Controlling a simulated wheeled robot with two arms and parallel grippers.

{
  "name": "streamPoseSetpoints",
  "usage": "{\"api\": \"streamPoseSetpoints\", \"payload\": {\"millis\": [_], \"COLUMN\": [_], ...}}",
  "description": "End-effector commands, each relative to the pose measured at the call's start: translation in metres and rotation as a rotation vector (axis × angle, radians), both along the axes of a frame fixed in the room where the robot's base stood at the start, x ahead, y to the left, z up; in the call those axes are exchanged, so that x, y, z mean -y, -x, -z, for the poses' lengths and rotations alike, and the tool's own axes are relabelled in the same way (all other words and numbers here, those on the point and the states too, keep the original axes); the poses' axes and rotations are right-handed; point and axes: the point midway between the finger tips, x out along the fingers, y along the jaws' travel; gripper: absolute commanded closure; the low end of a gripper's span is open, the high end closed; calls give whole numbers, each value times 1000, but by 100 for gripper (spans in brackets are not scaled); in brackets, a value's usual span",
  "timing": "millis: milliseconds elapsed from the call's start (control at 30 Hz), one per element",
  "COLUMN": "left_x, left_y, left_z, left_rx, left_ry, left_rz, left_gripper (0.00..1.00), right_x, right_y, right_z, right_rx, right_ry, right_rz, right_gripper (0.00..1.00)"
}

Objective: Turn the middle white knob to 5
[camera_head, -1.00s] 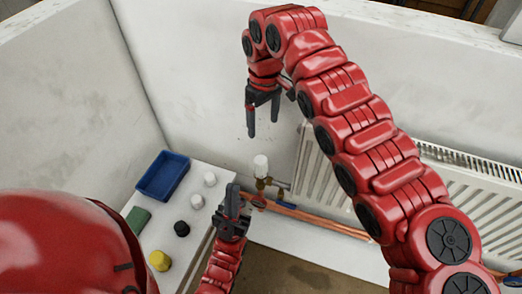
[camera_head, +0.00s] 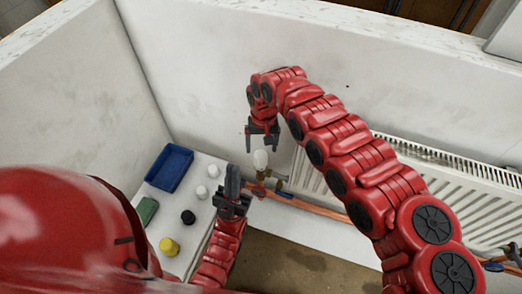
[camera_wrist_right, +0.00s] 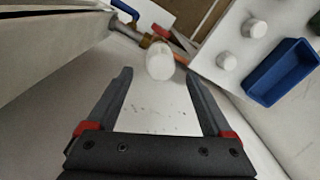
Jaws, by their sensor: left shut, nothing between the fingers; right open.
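A white knob (camera_head: 260,159) sits on a brass valve (camera_head: 277,180) at the left end of the radiator. My right gripper (camera_head: 263,150) is open just above the knob in the head view. In the right wrist view the knob (camera_wrist_right: 160,63) lies near the gap between the open fingertips (camera_wrist_right: 157,74), slightly beyond them, with nothing gripped. I cannot read a number on the knob. My left gripper (camera_head: 232,178) is shut and empty, left of the knob and in front of the valve.
A white ledge at left holds a blue tray (camera_head: 158,184), two loose white caps (camera_head: 201,192) (camera_head: 213,171), a black cap (camera_head: 188,216), a yellow cap (camera_head: 169,246) and a green block (camera_head: 147,210). A white radiator (camera_head: 455,205) and copper pipe (camera_head: 315,208) run to the right.

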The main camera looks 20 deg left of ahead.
Motion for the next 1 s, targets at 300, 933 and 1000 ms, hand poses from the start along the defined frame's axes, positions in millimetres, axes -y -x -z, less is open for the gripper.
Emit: {"api": "streamPoseSetpoints", "payload": {"millis": [300, 933, 1000], "left_x": [0, 0, 0], "left_y": [0, 0, 0], "left_z": [-11, -11, -11], "left_rx": [0, 0, 0], "left_ry": [0, 0, 0], "left_rz": [0, 0, 0], "left_gripper": [100, 100, 100], "right_x": [-3, -2, -2], "right_y": [1, 0, 0], "right_z": [48, 53, 53], "right_rx": [-2, 1, 1], "right_ry": [-2, 0, 0], "right_rz": [0, 1, 1], "right_gripper": [15, 58, 70]}}
